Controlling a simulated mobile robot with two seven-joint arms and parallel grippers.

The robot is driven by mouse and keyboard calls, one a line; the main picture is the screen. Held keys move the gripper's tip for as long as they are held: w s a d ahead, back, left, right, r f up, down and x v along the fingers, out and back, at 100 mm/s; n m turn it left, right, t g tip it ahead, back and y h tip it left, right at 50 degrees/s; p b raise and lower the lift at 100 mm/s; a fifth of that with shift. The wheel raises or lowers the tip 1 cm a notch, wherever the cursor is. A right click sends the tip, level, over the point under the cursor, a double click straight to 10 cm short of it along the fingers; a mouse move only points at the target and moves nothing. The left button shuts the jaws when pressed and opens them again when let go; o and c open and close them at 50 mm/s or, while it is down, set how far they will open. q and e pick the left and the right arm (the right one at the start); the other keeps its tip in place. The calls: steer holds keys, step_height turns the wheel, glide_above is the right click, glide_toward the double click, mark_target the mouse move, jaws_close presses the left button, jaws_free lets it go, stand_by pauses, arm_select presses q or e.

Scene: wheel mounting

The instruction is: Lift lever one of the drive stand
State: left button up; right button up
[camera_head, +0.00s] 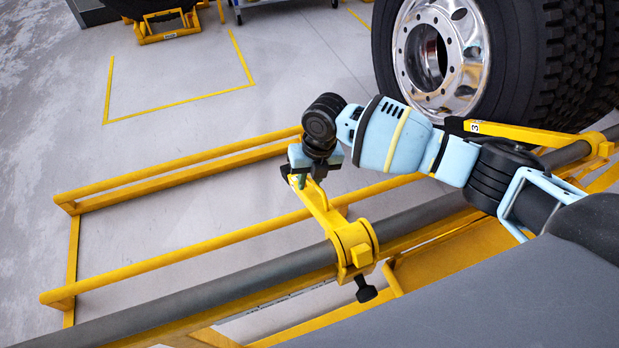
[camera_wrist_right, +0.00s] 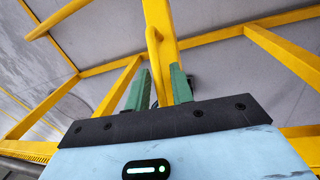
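A yellow lever (camera_head: 321,205) is clamped around the long grey tube of the drive stand (camera_head: 220,291). Its clamp (camera_head: 355,250) has a black knob underneath, and its free end reaches up-left to my right gripper (camera_head: 302,172). I see no number on this lever. In the right wrist view, the green fingers of my right gripper (camera_wrist_right: 160,92) stand on either side of the yellow lever (camera_wrist_right: 160,30) and its thin handle rod. Whether they press on it is unclear. My left gripper is not in view.
Another yellow lever marked 3 (camera_head: 519,132) sits farther right on the tube, near a large tyre with a chrome wheel (camera_head: 441,55). Yellow frame rails (camera_head: 170,173) extend left over the grey floor. A yellow floor marking (camera_head: 180,103) encloses clear floor at the upper left.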

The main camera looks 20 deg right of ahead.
jaws_close()
stand_by(1.2)
